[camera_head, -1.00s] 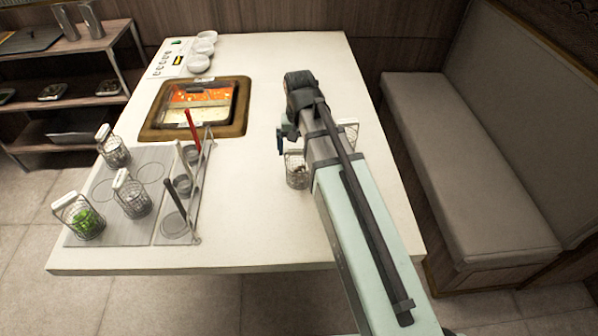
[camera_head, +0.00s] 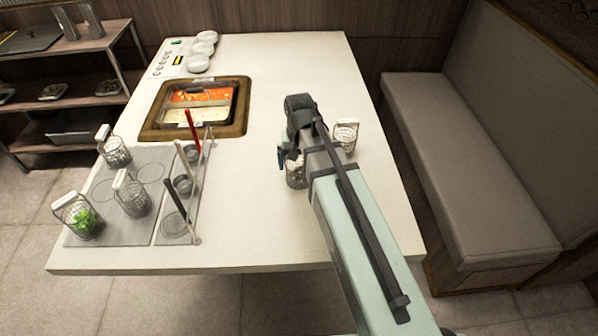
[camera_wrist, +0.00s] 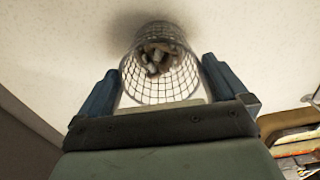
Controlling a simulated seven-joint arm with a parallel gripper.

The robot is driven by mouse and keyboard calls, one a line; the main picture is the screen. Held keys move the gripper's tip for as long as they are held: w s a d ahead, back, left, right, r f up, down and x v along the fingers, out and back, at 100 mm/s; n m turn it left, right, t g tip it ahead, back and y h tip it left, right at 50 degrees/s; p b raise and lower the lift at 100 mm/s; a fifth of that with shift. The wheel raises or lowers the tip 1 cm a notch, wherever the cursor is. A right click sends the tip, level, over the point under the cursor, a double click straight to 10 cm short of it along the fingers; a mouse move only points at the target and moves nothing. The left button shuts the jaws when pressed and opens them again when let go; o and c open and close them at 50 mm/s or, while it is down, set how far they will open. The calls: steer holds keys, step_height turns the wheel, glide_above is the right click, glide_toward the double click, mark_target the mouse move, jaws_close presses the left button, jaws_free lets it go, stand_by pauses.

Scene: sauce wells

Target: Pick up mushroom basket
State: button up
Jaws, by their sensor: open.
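A wire mesh basket (camera_wrist: 160,82) with brownish pieces in it, which look like mushrooms, stands on the table in the wrist view. My gripper (camera_wrist: 160,82) is open, with one blue finger on each side of this basket. The basket is between the fingers; I cannot tell whether they touch it. In the head view the basket (camera_head: 295,174) is partly hidden behind my arm, and my gripper (camera_head: 284,157) is mostly hidden too.
Another wire basket (camera_head: 345,136) stands just right of my arm. On the left, a grey mat (camera_head: 110,228) holds several baskets, beside a rack (camera_head: 176,222) with ladles. A divided soup pot (camera_head: 197,104) is set in the table. The table's front middle is clear.

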steer(key=shift+c, duration=0.4)
steer(key=c, duration=0.9)
